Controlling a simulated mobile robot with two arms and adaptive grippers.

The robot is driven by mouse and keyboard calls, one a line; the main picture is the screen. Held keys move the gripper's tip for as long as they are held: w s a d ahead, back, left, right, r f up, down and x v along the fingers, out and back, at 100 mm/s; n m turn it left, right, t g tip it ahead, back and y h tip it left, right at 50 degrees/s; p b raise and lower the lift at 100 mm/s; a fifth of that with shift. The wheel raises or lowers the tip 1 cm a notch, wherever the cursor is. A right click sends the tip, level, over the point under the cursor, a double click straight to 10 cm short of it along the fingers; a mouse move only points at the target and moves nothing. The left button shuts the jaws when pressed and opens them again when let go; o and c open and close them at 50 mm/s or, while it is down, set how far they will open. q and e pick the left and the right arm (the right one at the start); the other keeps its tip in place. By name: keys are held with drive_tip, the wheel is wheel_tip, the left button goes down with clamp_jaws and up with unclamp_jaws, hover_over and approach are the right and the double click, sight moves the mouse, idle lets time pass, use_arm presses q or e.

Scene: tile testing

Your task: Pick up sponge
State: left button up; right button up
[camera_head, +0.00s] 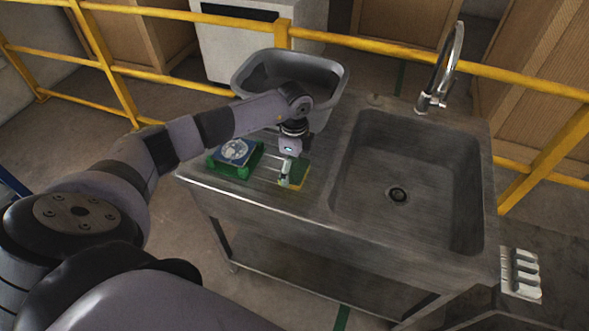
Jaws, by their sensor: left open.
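The sponge (300,177), yellow with a green side, lies on the steel counter left of the sink basin. My left gripper (286,181) reaches down from above and is at the sponge's left part, covering some of it. The gripper is open. I cannot tell whether its fingers touch the sponge. My right gripper is not in view.
A green holder (229,171) with a blue-and-white tile stands left of the sponge on the counter (335,140). A grey tub (332,80) stands behind. The sink basin (397,160) with a tall faucet (440,75) is to the right. Yellow railings (380,45) run behind.

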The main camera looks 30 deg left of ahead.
sight(295, 169)
use_arm(q)
drive_tip(key=shift+c, duration=0.6)
drive_tip(key=c, duration=0.6)
drive_tip(key=shift+r, duration=0.1)
drive_tip(key=shift+r+b, duration=1.7)
drive_tip(key=shift+r, duration=8.2)
